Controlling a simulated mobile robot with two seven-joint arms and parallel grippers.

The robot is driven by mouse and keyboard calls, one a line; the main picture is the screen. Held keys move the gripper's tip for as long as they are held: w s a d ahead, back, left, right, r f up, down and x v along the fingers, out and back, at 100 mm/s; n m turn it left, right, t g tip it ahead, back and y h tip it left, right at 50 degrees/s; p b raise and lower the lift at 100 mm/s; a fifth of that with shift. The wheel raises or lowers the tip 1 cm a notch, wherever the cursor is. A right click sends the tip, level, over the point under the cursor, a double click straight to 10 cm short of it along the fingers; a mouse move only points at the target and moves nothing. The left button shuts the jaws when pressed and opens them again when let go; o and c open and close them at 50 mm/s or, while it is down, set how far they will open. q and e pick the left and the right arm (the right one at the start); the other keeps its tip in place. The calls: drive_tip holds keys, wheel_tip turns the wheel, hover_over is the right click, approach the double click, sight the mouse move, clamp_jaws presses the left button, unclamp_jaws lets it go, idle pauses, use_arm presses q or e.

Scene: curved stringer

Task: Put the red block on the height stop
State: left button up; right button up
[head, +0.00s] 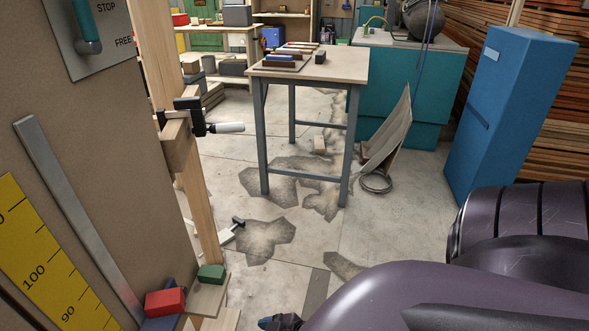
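A red block (165,302) is at the lower left, beside the lower end of a metal strip. It appears to rest on dark blue pieces (160,323), but the contact is unclear. A green block (211,274) sits just right of it on a small wooden ledge (207,297). No part is clearly marked as the height stop, so I cannot tell which it is. My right arm crosses the lower right; a dark, blue-tipped end (280,322), seemingly part of my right gripper, shows at the bottom edge, apart from the red block. Its fingers are cut off. My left gripper is out of view.
A brown panel with a yellow scale (38,270) and metal strip (80,215) fills the left. A clamp (205,117) grips a wooden post beside it. A small table (315,66), teal cabinet (408,95) and blue locker (505,110) stand behind. Middle floor is mostly open.

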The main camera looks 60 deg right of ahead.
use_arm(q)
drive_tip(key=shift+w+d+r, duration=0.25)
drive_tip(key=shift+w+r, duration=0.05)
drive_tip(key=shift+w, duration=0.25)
use_arm(e)
drive_tip(key=s+d+m+h, duration=0.1)
drive_tip(key=s+m+h, duration=0.1)
drive_tip(key=s+h, duration=0.2)
drive_tip(key=s, duration=0.3)
drive_tip(key=shift+d+m, duration=0.3)
drive_tip(key=shift+d, duration=0.05)
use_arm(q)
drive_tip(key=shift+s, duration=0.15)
use_arm(e)
drive_tip(key=shift+s, duration=0.1)
use_arm(q)
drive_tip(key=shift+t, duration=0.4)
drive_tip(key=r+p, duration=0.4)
drive_tip(key=p, duration=0.1)
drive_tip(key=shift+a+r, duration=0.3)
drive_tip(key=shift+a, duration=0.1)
use_arm(e)
drive_tip(key=shift+t, duration=0.5)
wheel_tip(320, 180, up, 5)
drive_tip(key=shift+d+f, duration=0.1)
drive_tip(key=shift+w, duration=0.2)
